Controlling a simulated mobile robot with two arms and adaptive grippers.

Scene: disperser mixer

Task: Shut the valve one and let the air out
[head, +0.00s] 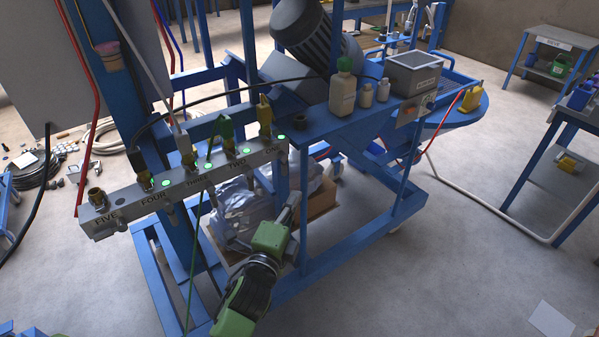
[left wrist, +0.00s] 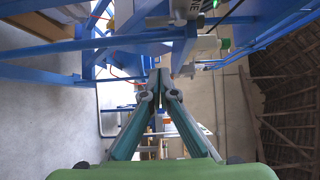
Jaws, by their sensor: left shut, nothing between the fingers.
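The grey valve manifold (head: 180,185) carries a row of fittings labelled from FIVE at the left to ONE at the right. Valve one (head: 264,112) is at the right end, with a yellow upright part and a lit green indicator beside it. Whether it is open or shut I cannot tell. My left gripper (head: 293,207) is below and slightly right of that end, apart from it. Its fingers are shut and empty. In the left wrist view the fingertips (left wrist: 160,78) meet, and the manifold's labelled end (left wrist: 189,10) shows above them. My right gripper is not in view.
The blue frame (head: 345,235) stands close to the right of my left gripper. Its shelf holds a bottle (head: 343,92), smaller bottles and a grey box (head: 413,73). A green hose (head: 194,250) hangs from the manifold. A plastic-wrapped box (head: 235,215) lies below.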

